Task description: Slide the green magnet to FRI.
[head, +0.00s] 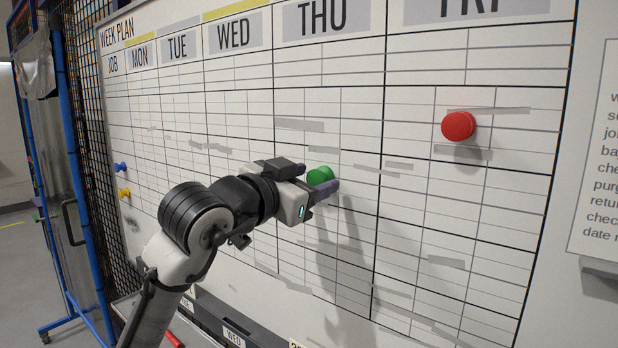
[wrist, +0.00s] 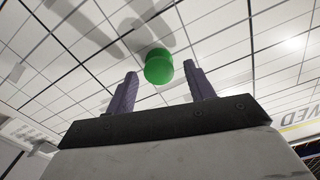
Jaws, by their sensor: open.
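The green magnet (head: 320,176) sits on the whiteboard (head: 340,115) in the THU column. My gripper (head: 322,178) is at it, with its fingers open on either side of the magnet in the head view. In the wrist view, the green magnet (wrist: 158,67) shows beyond and between the two open fingertips (wrist: 160,82), with gaps on both sides. Whether a finger touches it cannot be told. The FRI heading (head: 470,10) is at the top right, partly cut off by the picture edge.
A red magnet (head: 458,126) sits on the board in the FRI column. A tray (head: 215,318) runs below the board. The board between THU and FRI looks clear except for grey strips.

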